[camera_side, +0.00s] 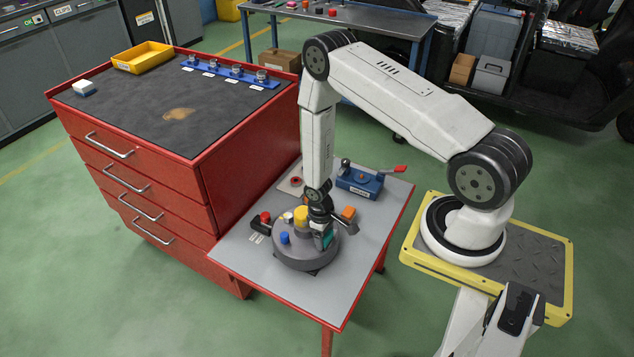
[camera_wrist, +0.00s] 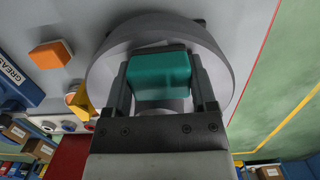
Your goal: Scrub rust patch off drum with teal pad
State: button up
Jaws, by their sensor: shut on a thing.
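My gripper (camera_side: 321,222) points down over the grey round drum (camera_side: 290,262) on the low grey table. It is shut on the teal pad (camera_side: 326,241). In the wrist view, the teal pad (camera_wrist: 160,74) sits between the two dark fingers of my gripper (camera_wrist: 162,88), with the drum (camera_wrist: 110,60) around and behind it. The pad is at the drum's right side in the side view; I cannot tell whether it touches the surface. No rust patch shows on the visible part of the drum; the pad and gripper hide some of it.
Yellow (camera_side: 301,215) and blue (camera_side: 284,238) cylinders stand close by at the drum. An orange block (camera_side: 348,213) and a blue box with a red-tipped lever (camera_side: 360,183) lie behind. The red cabinet (camera_side: 240,160) borders the table on the left. Bare tabletop (camera_side: 365,245) shows at right.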

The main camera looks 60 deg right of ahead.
jog(key=shift+s+a, duration=0.1)
jog(key=shift+a, duration=0.65)
jog(key=shift+d+r, duration=0.1)
jog(key=shift+r, duration=4)
